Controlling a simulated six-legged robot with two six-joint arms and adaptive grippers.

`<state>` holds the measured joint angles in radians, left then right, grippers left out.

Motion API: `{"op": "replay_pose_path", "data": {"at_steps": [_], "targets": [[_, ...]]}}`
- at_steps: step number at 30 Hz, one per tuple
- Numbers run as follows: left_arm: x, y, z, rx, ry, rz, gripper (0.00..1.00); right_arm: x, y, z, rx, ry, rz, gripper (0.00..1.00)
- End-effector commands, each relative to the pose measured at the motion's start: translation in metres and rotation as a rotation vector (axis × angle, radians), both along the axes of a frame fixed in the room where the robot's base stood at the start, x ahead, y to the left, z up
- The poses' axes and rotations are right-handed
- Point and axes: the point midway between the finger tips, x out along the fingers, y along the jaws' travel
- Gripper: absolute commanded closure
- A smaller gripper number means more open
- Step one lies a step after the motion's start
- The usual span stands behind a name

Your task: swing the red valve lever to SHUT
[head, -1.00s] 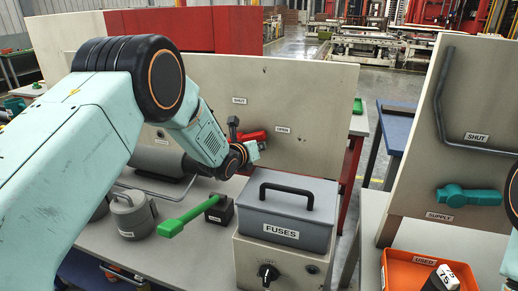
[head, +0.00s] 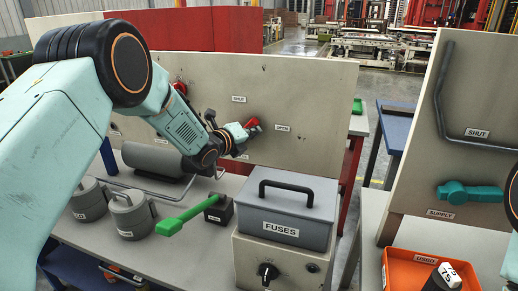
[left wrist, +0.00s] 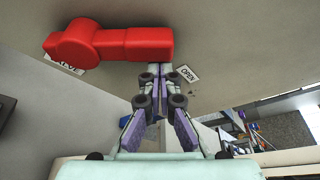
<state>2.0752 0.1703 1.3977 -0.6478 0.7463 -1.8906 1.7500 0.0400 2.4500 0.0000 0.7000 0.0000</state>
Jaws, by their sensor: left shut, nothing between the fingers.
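The red valve lever (head: 254,123) is on the upright beige panel, partly hidden behind my left gripper (head: 246,132) in the head view. In the left wrist view the red lever (left wrist: 125,44) shows clearly, with its round hub at the left and its arm reaching right. It points a little above the OPEN label (head: 283,127), and the SHUT label (head: 239,99) is higher up. My left gripper is shut and empty. Its fingertips (left wrist: 153,76) are just under the lever's arm; I cannot tell if they touch. My right gripper is not in view.
A grey FUSES box (head: 288,212) with a black handle stands on the bench below the panel. A green-handled lever (head: 185,218) and grey canisters (head: 131,214) are left of it. At the right are a teal SUPPLY valve (head: 470,194) and an orange tray (head: 428,262).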

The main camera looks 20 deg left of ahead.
Motion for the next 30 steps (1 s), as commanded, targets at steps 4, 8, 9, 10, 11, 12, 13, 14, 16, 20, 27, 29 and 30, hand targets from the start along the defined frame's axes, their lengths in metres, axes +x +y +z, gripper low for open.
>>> {"op": "replay_pose_path", "data": {"at_steps": [4,8,9,10,11,12,13,14,16,20,27,29,30], "targets": [[0.001,0.009,0.009,-0.139,0.002,0.002,1.0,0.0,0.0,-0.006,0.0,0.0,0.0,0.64],[0.001,0.017,0.014,-0.261,0.007,0.002,1.0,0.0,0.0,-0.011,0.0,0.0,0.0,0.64],[0.001,0.019,0.016,-0.298,0.008,0.002,1.0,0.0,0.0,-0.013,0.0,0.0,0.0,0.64],[0.001,0.021,0.017,-0.324,0.009,0.001,1.0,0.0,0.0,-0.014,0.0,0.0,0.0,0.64],[0.001,0.023,0.018,-0.35,0.009,0.001,1.0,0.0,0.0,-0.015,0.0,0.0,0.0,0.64],[0.001,0.025,0.019,-0.384,0.012,0.002,1.0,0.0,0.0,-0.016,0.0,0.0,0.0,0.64],[0.001,0.027,0.021,-0.409,0.012,0.002,1.0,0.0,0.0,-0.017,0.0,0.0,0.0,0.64],[0.001,0.029,0.022,-0.433,0.013,0.001,1.0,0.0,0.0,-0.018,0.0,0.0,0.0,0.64],[0.001,0.032,0.024,-0.486,0.015,0.001,1.0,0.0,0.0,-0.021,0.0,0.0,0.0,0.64],[0.001,0.039,0.026,-0.571,0.019,0.001,1.0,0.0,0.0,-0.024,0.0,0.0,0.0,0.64],[0.002,0.046,0.029,-0.593,0.02,0.0,1.0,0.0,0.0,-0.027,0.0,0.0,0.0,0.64],[0.002,0.047,0.03,-0.593,0.02,0.0,1.0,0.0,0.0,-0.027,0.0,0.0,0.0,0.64],[0.002,0.048,0.03,-0.593,0.021,0.001,1.0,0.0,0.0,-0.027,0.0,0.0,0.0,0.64]]}}
